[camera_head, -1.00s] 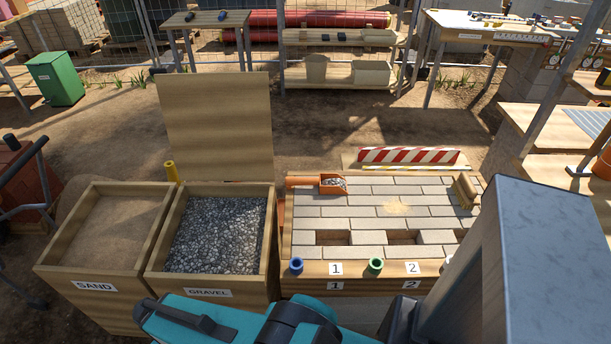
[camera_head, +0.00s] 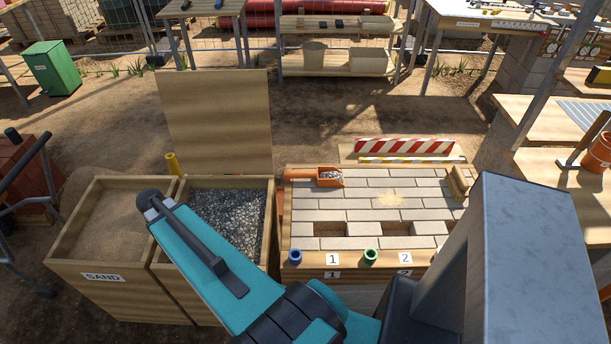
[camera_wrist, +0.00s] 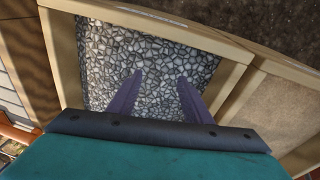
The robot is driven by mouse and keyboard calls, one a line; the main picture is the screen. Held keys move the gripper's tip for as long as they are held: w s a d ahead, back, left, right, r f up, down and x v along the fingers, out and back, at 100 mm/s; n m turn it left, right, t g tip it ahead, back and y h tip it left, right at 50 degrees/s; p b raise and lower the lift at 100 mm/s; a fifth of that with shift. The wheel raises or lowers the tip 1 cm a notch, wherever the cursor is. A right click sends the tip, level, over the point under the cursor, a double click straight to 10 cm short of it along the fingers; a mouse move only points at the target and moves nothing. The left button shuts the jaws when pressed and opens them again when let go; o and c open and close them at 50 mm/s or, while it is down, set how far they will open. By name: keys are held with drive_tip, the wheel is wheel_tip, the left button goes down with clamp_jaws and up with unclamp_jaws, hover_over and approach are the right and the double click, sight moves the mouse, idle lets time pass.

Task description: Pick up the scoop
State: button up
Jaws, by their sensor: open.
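The orange scoop (camera_head: 329,177) lies on the paved work table at its back left corner, with grey gravel in its bowl and its handle pointing left. My gripper (camera_wrist: 160,90) is open and empty, with its two fingers apart above the gravel (camera_wrist: 150,50). The scoop is apart from my gripper, to its right in the head view. In the head view my arm reaches up and left over the gravel bin, and the fingertips are not clear there.
The gravel bin (camera_head: 270,225) and the sand bin (camera_head: 62,235) stand side by side at the left. The table has two gaps in its paving, a blue ring (camera_head: 295,256), a green ring (camera_head: 370,256) and a brush (camera_head: 457,182). A red-white barrier (camera_head: 405,147) stands behind.

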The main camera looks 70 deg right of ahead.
drive_tip(key=s+d+r+m, duration=0.2)
drive_tip(key=d+m, duration=0.1)
drive_tip(key=d, duration=0.4)
drive_tip(key=s+d+r+m+h, duration=0.1)
drive_tip(key=s+d+r+m, duration=0.15)
drive_tip(key=d, duration=0.35)
drive_tip(key=s+d+r+m, duration=0.2)
drive_tip(key=s+d+m, duration=0.15)
drive_tip(key=d, duration=0.35)
drive_tip(key=m+g+h+p, duration=0.1)
drive_tip(key=m+g, duration=0.2)
drive_tip(key=m, duration=0.8)
approach(308, 172)
wheel_tip(308, 172, up, 4)
drive_tip(key=a, duration=0.2)
drive_tip(key=shift+w+f, duration=0.15)
drive_tip(key=shift+w, duration=0.2)
drive_tip(key=shift+p+x, duration=1.3)
drive_tip(key=shift+x, duration=3)
drive_tip(key=shift+w+d, duration=0.1)
drive_tip(key=shift+w, duration=0.1)
drive_tip(key=shift+d+f, duration=0.1)
drive_tip(key=shift+p+x, duration=1.5)
drive_tip(key=shift+x, duration=1)
